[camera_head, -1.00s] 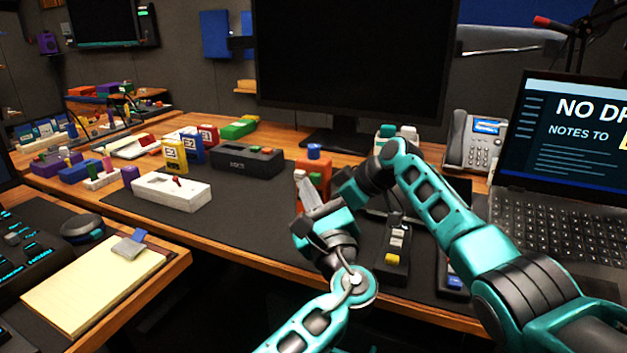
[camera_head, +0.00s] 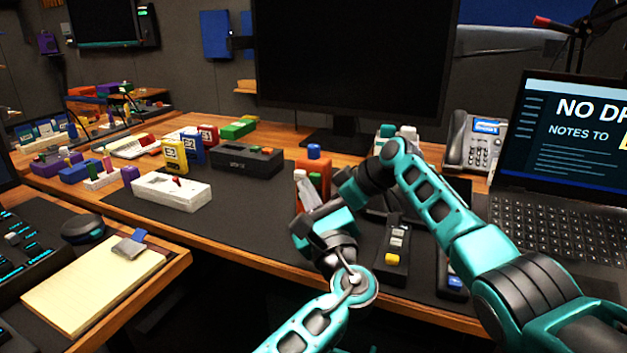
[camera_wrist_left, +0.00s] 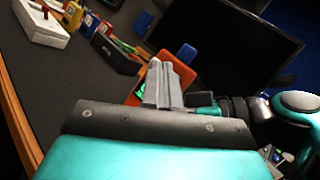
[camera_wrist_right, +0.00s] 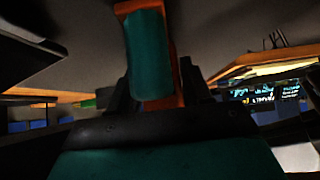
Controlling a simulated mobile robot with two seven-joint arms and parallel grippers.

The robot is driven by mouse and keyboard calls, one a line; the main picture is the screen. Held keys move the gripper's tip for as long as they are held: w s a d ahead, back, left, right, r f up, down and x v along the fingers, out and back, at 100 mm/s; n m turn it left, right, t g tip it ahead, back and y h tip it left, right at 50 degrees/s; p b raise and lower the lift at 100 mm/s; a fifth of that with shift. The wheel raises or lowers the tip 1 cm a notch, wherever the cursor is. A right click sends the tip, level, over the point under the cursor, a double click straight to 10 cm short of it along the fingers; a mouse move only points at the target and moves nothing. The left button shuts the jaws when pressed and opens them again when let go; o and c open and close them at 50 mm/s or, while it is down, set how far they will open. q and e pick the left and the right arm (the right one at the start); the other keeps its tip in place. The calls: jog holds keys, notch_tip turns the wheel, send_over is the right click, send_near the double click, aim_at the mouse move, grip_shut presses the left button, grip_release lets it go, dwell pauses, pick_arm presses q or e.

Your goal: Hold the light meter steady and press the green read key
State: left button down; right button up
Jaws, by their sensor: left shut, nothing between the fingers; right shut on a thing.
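The light meter (camera_head: 320,168) is an orange block with a blue top, upright at the middle of the dark desk mat. In the left wrist view the orange meter (camera_wrist_left: 181,66) stands just beyond my left fingers, its blue top (camera_wrist_left: 186,53) clear. A small green patch, seemingly the green read key (camera_wrist_left: 140,90), shows beside the fingertips. My left gripper (camera_head: 303,184) is shut and empty, its tips close in front of the meter; contact cannot be told. My right gripper (camera_wrist_right: 160,85) is shut on the light meter (camera_wrist_right: 135,7), coming from the right side.
A white box (camera_head: 172,192) with a red lever and a dark box (camera_head: 247,162) stand left on the mat. A dark device with a yellow button (camera_head: 393,258) lies right of my left wrist. A phone (camera_head: 476,142) and a laptop (camera_head: 560,140) stand right.

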pick_arm(q)
jog(key=shift+w, duration=0.15)
jog(key=shift+w+d, duration=0.15)
jog(key=shift+w, duration=0.15)
jog(key=shift+w+d, duration=0.2)
jog(key=shift+w, duration=0.2)
dwell(0.8)
jog(key=shift+s+a, duration=0.35)
jog(key=shift+s, duration=0.5)
jog(key=shift+s, duration=0.1)
jog(key=s, duration=0.1)
jog(key=s+a, duration=0.1)
jog(key=s, duration=0.1)
jog(key=s+a, duration=0.1)
jog(key=shift+s, duration=0.2)
dwell(0.8)
